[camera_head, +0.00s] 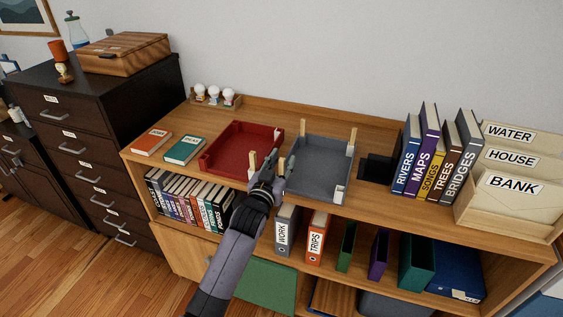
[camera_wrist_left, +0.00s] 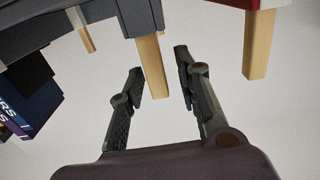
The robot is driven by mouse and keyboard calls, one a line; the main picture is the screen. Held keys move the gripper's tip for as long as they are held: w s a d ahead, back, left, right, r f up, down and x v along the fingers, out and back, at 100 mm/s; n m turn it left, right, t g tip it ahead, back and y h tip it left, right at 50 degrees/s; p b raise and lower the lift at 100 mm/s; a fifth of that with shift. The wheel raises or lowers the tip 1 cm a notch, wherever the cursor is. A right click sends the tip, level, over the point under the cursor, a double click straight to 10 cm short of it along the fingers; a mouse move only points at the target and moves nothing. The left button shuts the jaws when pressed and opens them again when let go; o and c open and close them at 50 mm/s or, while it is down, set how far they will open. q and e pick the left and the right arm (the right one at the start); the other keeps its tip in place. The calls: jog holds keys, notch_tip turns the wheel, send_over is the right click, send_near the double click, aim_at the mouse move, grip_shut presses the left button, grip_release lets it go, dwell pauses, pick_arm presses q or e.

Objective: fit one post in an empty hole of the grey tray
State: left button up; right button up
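The grey tray (camera_head: 320,170) lies on the shelf top, right of the red tray (camera_head: 220,149). Light wooden posts stand at its back left (camera_head: 297,138), back right (camera_head: 352,137) and front left (camera_head: 282,167). Its front right corner (camera_head: 338,195) is pale and shows no post. My left gripper (camera_head: 272,163) is at the grey tray's front left corner. In the left wrist view, its parted fingers (camera_wrist_left: 160,64) appear on either side of a post (camera_wrist_left: 153,75), with gaps showing. Contact is unclear.
Upright books (camera_head: 430,160) and a letter rack (camera_head: 510,180) stand right of the grey tray. Two flat books (camera_head: 184,149) lie left of the red tray. Small figures (camera_head: 215,97) stand behind.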

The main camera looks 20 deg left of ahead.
pick_arm(q)
jog(key=shift+s, duration=0.1)
jog(key=s, duration=1.2)
jog(key=shift+a, duration=0.2)
jog(key=shift+w, duration=0.1)
